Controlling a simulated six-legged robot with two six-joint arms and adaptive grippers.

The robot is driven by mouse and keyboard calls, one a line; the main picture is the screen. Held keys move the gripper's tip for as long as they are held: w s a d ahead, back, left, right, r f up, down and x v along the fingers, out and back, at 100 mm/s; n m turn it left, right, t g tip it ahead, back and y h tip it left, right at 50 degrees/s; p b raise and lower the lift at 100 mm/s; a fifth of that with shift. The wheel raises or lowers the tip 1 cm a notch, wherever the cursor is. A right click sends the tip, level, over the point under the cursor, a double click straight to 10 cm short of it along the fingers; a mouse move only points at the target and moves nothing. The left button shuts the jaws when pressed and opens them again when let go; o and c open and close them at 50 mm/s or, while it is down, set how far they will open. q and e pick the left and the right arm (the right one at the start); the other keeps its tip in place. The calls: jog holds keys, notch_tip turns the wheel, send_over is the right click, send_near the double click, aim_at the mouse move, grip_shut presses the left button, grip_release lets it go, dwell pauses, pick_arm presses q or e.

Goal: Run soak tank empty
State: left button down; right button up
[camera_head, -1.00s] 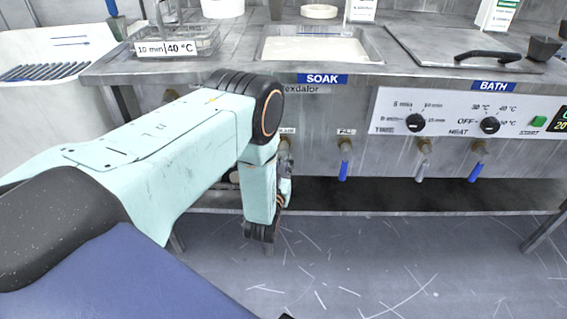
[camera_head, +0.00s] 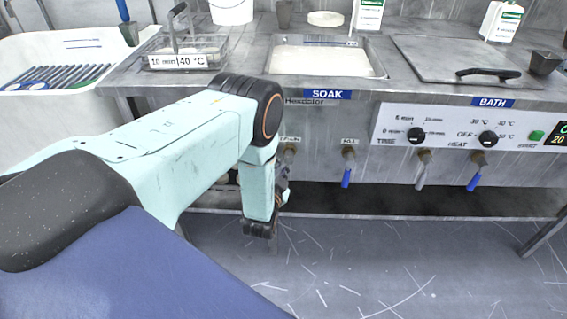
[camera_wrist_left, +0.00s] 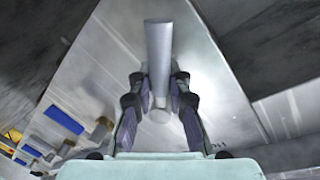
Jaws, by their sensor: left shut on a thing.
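The soak tank (camera_head: 375,72) is an open basin in the steel counter, with whitish liquid or froth inside, above a blue SOAK label (camera_head: 327,94). A brass drain valve (camera_head: 287,152) sits on the front panel below it, left of the fill valve (camera_head: 348,156) with its blue lever hanging down. My left gripper (camera_head: 281,188) is low in front of the panel, partly hidden by its wrist. In the left wrist view its fingers (camera_wrist_left: 159,88) are closed around a grey cylindrical handle (camera_wrist_left: 159,45). The right gripper is out of view.
A lidded bath (camera_head: 450,60) with a dial panel is at right, with grey and blue levers below. A wire basket (camera_head: 188,52) and bottles stand on the counter. A dark shelf runs below; the floor is open.

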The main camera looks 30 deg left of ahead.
pick_arm(q)
jog(key=m, duration=0.1)
jog(key=m+p, duration=0.1)
jog(key=s+r+m+g+p, duration=0.1)
jog(key=m, duration=0.1)
jog(key=shift+a+y, duration=0.3)
jog(key=shift+a, duration=0.05)
jog(key=shift+s+a+r+m+g+y+p, duration=0.15)
jog(key=shift+r+m+p, duration=0.15)
jog(key=shift+m, duration=0.3)
jog(key=shift+w+r+m+g+y+p, duration=0.15)
jog(key=shift+m+p, duration=0.25)
jog(key=shift+m, duration=0.2)
jog(key=shift+s+a+r+m+y+p, duration=0.1)
jog(key=shift+r+m+p, duration=0.2)
jog(key=shift+m, duration=0.3)
jog(key=c, duration=1.3)
grip_release()
jog(key=shift+r, duration=0.1)
jog(key=v, duration=1.1)
jog(key=shift+s+d+r, duration=0.1)
jog(key=shift+s+d, duration=0.2)
